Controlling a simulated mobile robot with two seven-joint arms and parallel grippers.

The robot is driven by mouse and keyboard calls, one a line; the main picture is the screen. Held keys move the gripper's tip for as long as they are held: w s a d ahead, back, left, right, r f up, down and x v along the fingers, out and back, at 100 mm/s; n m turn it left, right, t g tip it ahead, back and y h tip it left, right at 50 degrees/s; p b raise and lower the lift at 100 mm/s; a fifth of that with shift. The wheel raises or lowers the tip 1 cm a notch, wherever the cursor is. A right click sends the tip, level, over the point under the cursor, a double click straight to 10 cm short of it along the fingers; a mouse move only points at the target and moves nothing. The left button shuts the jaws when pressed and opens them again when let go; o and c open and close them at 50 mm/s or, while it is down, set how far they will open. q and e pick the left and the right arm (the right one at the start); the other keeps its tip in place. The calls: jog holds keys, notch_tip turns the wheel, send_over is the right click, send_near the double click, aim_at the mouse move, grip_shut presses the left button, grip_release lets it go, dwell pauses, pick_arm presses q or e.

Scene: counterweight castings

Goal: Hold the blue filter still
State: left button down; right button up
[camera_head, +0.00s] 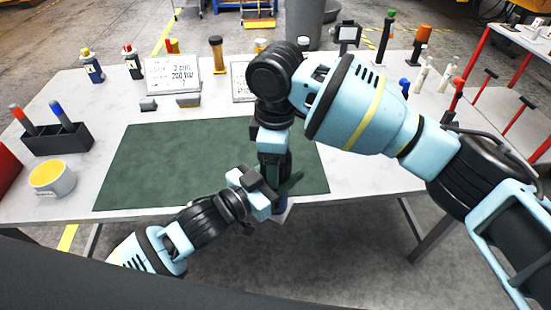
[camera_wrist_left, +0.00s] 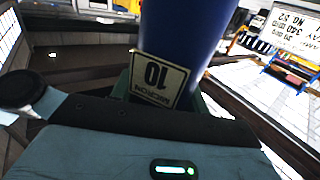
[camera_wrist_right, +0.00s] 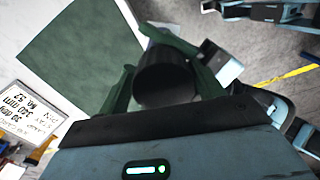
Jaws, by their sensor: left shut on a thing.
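The blue filter (camera_wrist_left: 180,30) is a blue cylinder with a white label reading 10 MICRON. It fills the upper middle of the left wrist view. The grippers hide most of the filter in the head view.
A green mat (camera_head: 150,165) covers the middle of the white table (camera_head: 90,110). A black holder (camera_head: 62,140) with two markers and a yellow-topped cup (camera_head: 52,178) stand at the left. Bottles, signs and upright tools line the back. The mat's left part is clear.

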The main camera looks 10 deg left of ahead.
jog(key=shift+o, duration=0.4)
jog(key=shift+s+a, duration=0.15)
jog(key=shift+s, duration=0.15)
jog(key=shift+w+r, duration=0.1)
jog(key=shift+r, duration=2.2)
jog(key=shift+w, duration=0.1)
jog(key=shift+c, duration=0.5)
jog(key=n, duration=0.1)
jog(key=r+n, duration=0.1)
jog(key=n, duration=0.3)
jog(key=shift+r, duration=0.25)
jog(key=n, duration=0.2)
jog(key=r+n, duration=0.1)
jog(key=n, duration=0.1)
jog(key=r+n, duration=0.1)
jog(key=n, duration=0.1)
jog(key=shift+n, duration=0.4)
jog(key=shift+f, duration=4.1)
